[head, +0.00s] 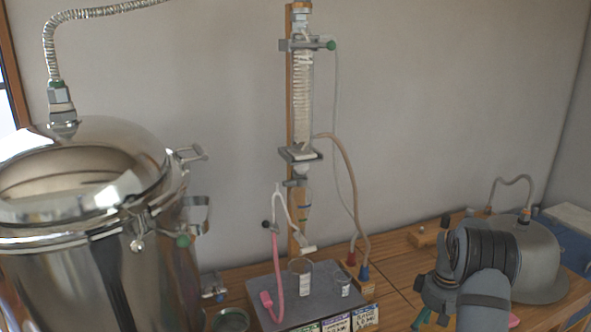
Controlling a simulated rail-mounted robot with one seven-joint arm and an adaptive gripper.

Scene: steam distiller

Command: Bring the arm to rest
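My arm shows at the lower right in the head view, grey with a black ribbed section, in front of a grey dome-shaped vessel (540,258). My gripper (432,300) seems to be at the arm's left side, low over the wooden bench (395,275). Its fingers are small and partly hidden by the arm, so I cannot tell whether it is open or shut. Small green and pink parts show beside it, and I cannot tell what they belong to. I see nothing clearly held.
A large shiny steel still (95,265) with clamps fills the left. A condenser column (303,100) stands on a wooden post at the centre. The bench between platform and arm is fairly clear.

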